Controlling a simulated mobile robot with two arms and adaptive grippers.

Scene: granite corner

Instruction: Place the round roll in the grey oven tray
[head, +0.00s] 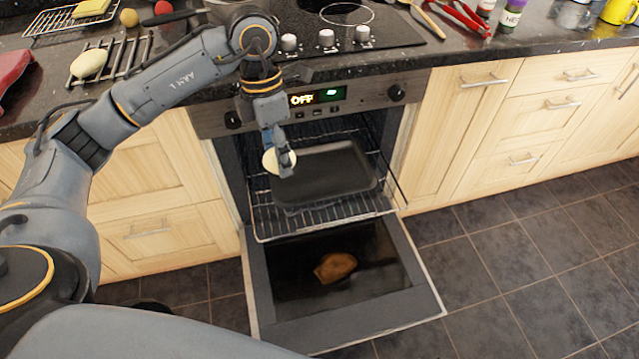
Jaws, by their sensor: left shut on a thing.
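My left gripper (284,158) reaches down in front of the open oven and is shut on a pale round roll (270,162). The roll is partly hidden behind the fingers. The grey oven tray (345,168) lies on a wire shelf (330,215) that is pulled out of the oven. The gripper and roll appear over the tray's left edge; I cannot tell whether the roll touches it. The tray looks empty where it shows. My right gripper is not in view.
The oven door (350,325) is folded down, with a brown bread piece (336,267) on its inner side. A pale oval roll (88,64) sits on a rack (118,66) on the counter at left. The tiled floor at right is clear.

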